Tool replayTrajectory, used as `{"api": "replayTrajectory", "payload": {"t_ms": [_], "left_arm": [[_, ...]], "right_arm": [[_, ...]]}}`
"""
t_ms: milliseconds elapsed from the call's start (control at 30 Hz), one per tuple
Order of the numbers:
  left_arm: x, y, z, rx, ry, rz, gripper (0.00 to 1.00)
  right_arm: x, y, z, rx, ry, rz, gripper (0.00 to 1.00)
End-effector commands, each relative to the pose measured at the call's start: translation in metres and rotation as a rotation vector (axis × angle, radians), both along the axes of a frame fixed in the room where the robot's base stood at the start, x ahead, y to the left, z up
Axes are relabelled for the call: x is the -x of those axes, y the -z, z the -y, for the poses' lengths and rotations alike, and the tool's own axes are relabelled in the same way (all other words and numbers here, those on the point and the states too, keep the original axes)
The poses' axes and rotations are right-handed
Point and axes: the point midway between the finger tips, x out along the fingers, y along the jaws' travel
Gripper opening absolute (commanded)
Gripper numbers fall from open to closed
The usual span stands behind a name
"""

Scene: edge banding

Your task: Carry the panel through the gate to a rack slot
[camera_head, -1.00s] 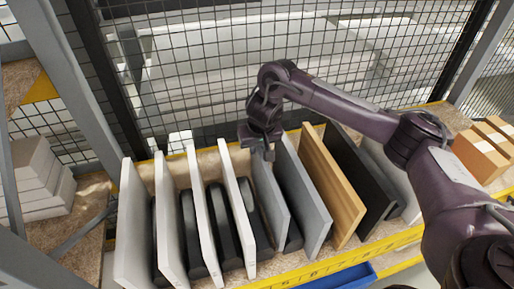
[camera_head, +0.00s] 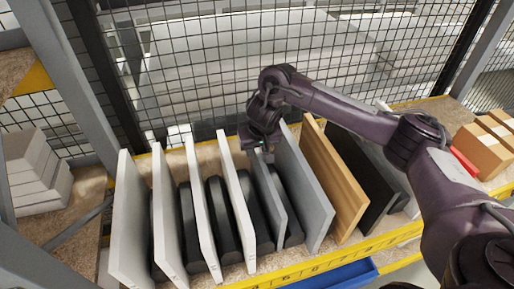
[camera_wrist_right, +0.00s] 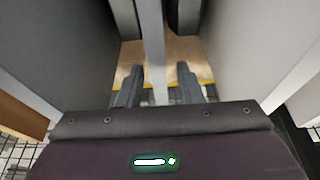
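A thin grey panel (camera_head: 273,198) stands upright in the slotted rack (camera_head: 325,262), between a white panel (camera_head: 237,190) and a larger grey panel (camera_head: 305,190). My right gripper (camera_head: 263,149) is over its upper rear end in the head view. In the right wrist view, the gripper's two fingers (camera_wrist_right: 159,78) are apart, one on each side of the thin grey panel's edge (camera_wrist_right: 152,45). A gap shows between the panel and the right finger. My left gripper is not in view. I cannot make out a gate.
Several white panels (camera_head: 130,215) stand at the left, with dark dividers between them. A wooden panel (camera_head: 335,180) and a black panel (camera_head: 368,185) stand at the right. Wire mesh (camera_head: 200,75) rises behind. Cardboard boxes (camera_head: 480,150) sit at far right, a blue bin (camera_head: 345,277) below.

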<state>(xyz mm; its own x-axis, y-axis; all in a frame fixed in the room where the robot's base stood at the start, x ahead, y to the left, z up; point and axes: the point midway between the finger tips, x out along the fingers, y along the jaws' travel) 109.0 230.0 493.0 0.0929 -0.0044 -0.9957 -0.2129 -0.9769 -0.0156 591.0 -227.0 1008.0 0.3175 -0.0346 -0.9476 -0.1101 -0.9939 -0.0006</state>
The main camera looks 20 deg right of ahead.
Motion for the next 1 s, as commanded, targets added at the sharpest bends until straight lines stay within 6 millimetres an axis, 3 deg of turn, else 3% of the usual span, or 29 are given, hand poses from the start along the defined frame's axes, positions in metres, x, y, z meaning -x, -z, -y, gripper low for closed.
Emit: {"api": "replayTrajectory", "payload": {"t_ms": [333,700,1000], "left_arm": [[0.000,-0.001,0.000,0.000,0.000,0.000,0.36],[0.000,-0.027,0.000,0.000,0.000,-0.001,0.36],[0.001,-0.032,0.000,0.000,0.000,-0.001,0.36]], "right_arm": [[0.001,-0.001,0.000,0.001,-0.001,-0.002,0.39],[0.018,-0.059,-0.002,0.002,-0.003,0.003,0.39],[0.025,-0.073,-0.002,0.001,0.000,-0.001,0.39]]}}
